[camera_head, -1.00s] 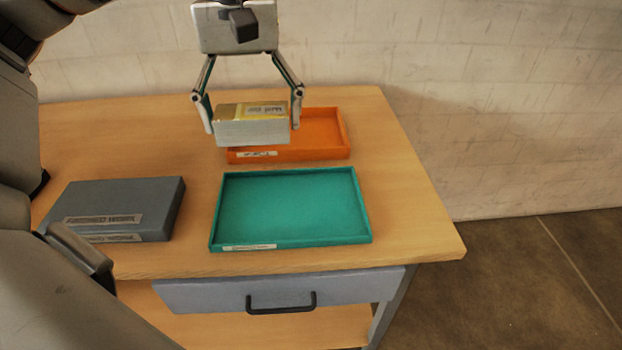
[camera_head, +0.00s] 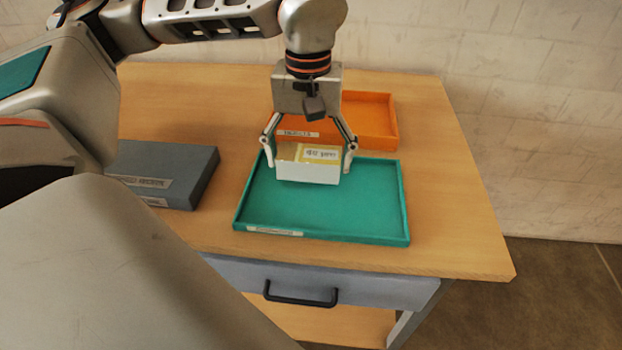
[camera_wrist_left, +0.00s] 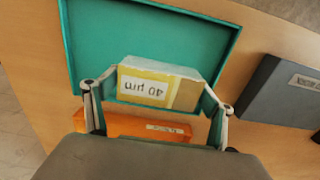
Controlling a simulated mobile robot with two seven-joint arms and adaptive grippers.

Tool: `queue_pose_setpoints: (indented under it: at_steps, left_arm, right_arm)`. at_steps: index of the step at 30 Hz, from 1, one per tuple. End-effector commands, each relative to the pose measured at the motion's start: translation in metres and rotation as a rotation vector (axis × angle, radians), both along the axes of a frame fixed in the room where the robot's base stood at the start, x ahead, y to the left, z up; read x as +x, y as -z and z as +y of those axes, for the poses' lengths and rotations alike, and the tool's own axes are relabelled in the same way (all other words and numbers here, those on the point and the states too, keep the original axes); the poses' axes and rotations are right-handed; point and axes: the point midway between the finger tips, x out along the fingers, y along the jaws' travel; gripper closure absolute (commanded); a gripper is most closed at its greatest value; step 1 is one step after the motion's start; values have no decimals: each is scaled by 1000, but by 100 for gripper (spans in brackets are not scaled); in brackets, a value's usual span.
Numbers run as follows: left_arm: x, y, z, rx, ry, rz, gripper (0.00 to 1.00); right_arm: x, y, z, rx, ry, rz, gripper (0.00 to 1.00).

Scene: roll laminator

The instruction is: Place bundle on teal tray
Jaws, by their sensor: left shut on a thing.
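The bundle (camera_head: 308,164) is a white block with a yellow and tan band and a printed label. My left gripper (camera_head: 310,166) is shut on it, one finger at each side. The bundle is over the back part of the teal tray (camera_head: 320,222); whether it touches the tray floor I cannot tell. My right gripper is not in view.
An orange tray (camera_head: 370,118) stands behind the teal tray, partly hidden by my left gripper. A grey labelled box (camera_head: 165,172) lies to the left on the wooden table (camera_head: 455,215). A drawer with a black handle (camera_head: 300,298) is below the front edge.

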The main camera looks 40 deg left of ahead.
Motion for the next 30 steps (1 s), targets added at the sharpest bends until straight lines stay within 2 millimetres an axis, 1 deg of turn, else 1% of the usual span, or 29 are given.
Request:
queue_pose_setpoints:
  at_steps: [1, 5, 7, 12, 15, 22, 26, 27, 28, 29, 30]
  left_arm:
    - [0, 5, 0, 0, 0, 0, 49]
    - [0, 10, 0, 0, -1, -2, 49]
    - [0, 16, 0, 1, -1, -1, 49]
    - [0, 42, 0, 0, 0, 4, 49]
    - [0, 51, 0, 0, -1, 0, 49]
    - [1, 50, 0, 0, -1, -4, 49]
    - [0, 53, 0, 0, -1, -2, 49]
    - [0, 53, 0, 0, -1, -1, 12]
    - [0, 53, 0, 0, -1, -2, 4]
    - [0, 53, 0, 0, -1, -2, 0]
    - [0, 53, 0, 0, -1, -2, 0]
  right_arm:
    - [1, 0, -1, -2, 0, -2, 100]
    - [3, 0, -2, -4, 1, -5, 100]
    - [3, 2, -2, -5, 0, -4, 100]
    - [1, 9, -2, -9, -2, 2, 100]
    - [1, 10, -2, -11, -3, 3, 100]
    - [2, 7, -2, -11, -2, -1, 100]
    - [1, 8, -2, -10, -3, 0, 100]
    - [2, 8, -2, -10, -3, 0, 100]
    - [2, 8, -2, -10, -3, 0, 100]
    - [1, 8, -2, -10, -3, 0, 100]
    - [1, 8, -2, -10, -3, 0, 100]
